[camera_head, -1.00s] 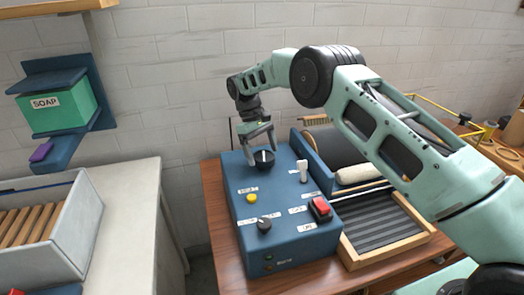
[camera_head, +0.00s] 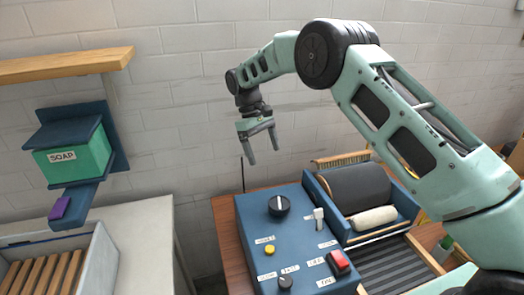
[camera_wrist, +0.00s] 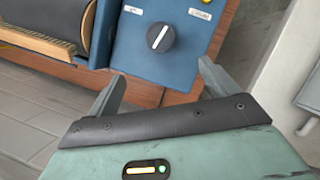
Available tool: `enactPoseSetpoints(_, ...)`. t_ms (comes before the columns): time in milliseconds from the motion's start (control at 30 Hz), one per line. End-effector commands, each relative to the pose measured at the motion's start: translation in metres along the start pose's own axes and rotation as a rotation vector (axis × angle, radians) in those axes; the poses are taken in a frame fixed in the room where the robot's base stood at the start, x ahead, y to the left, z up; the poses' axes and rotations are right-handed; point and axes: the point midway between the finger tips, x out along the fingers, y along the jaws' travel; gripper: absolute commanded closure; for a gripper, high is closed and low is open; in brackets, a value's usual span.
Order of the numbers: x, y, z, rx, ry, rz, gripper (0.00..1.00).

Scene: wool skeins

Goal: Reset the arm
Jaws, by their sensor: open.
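My gripper (camera_head: 263,146) is open and empty in the head view. It hangs in the air above and behind the blue control box, with its fingers pointing down. In the wrist view both fingers of my gripper (camera_wrist: 160,88) show spread apart with nothing between them. The black round knob (camera_head: 279,205) stands on the far part of the blue control box (camera_head: 256,230). In the wrist view the knob (camera_wrist: 161,37) lies beyond the fingertips, apart from them. My arm reaches in from the right.
The box also carries a white switch (camera_head: 319,220), a yellow button (camera_head: 269,250) and a red switch (camera_head: 339,263). A dark roller (camera_head: 355,187) is right of it. A soap dispenser (camera_head: 75,158) and a wooden shelf (camera_head: 65,67) are at left. Air around my gripper is clear.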

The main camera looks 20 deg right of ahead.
Motion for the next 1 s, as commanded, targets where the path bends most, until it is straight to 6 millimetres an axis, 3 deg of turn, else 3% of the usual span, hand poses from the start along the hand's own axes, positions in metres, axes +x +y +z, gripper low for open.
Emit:
enactPoseSetpoints(433, 0.000, 0.000, 0.000, 0.000, 0.000, 0.000, 0.14)
enactPoseSetpoints(533, -0.004, -0.011, 0.004, -0.010, 0.015, -0.007, 0.14)
enactPoseSetpoints(667, -0.014, -0.050, 0.021, -0.043, 0.071, -0.026, 0.14)
enactPoseSetpoints(767, -0.020, -0.092, 0.045, -0.074, 0.126, -0.045, 0.14)
enactPoseSetpoints(1000, -0.009, -0.187, 0.126, -0.141, 0.246, -0.069, 0.14)
